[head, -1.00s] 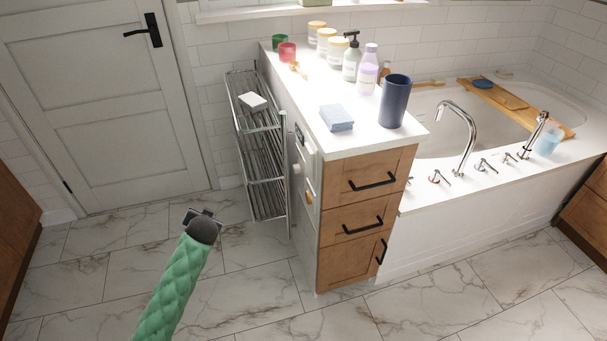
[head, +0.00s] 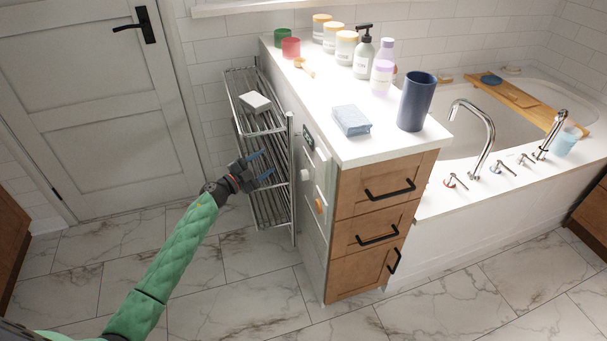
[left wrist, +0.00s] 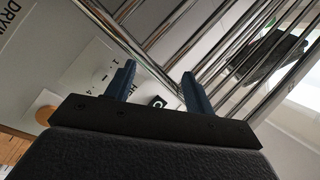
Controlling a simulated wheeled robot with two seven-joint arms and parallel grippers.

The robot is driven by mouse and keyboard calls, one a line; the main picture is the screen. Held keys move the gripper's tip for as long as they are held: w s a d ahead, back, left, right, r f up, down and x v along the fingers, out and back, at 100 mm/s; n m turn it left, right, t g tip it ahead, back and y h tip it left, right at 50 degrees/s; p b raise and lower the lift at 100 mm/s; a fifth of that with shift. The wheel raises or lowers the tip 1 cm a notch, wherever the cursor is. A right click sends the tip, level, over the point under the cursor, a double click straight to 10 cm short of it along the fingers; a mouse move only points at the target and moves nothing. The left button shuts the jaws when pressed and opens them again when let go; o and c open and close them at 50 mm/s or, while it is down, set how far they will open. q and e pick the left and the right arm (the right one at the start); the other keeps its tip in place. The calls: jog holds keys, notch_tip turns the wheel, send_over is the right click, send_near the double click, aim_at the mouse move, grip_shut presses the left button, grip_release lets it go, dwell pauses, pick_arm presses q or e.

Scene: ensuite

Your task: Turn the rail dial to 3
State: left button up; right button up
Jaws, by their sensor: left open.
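My left gripper (head: 261,165) is open and empty, in front of the towel rail and left of the cabinet's side panel. Its two blue fingers also show in the left wrist view (left wrist: 158,82). On the panel are a white knob (head: 305,174) and, lower and nearer, an orange knob (head: 319,206). The gripper is apart from both. In the left wrist view, a white plate with small marks (left wrist: 97,76) and an orange round knob (left wrist: 45,112) lie left of the fingers. I cannot tell which knob is the rail dial, nor read its setting. My right gripper is out of view.
The chrome towel rail (head: 270,205) with a white block (head: 255,102) stands beside the cabinet. A dark display (head: 308,140) is above the knobs. The countertop (head: 385,148) holds bottles, jars and a blue cup (head: 416,101). Floor (head: 215,300) in front is clear.

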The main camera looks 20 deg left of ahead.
aim_at(301, 176)
pick_arm(q)
jog(key=s+d+f+m+g+h, duration=0.2)
jog(key=s+d+m+g+h, duration=0.1)
jog(key=s+d+g+h, duration=0.25)
jog(key=shift+n+g+y, duration=0.35)
jog(key=shift+n+y, duration=0.05)
jog(key=shift+y, duration=0.05)
jog(key=shift+x, duration=4.1)
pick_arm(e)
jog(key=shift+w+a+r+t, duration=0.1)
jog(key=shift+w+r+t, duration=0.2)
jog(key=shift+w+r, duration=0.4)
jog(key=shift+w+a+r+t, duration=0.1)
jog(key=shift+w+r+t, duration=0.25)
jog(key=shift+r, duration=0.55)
pick_arm(q)
jog(key=shift+w+a+f, duration=0.1)
jog(key=shift+w, duration=0.05)
jog(key=shift+c, duration=0.2)
jog(key=c, duration=0.9)
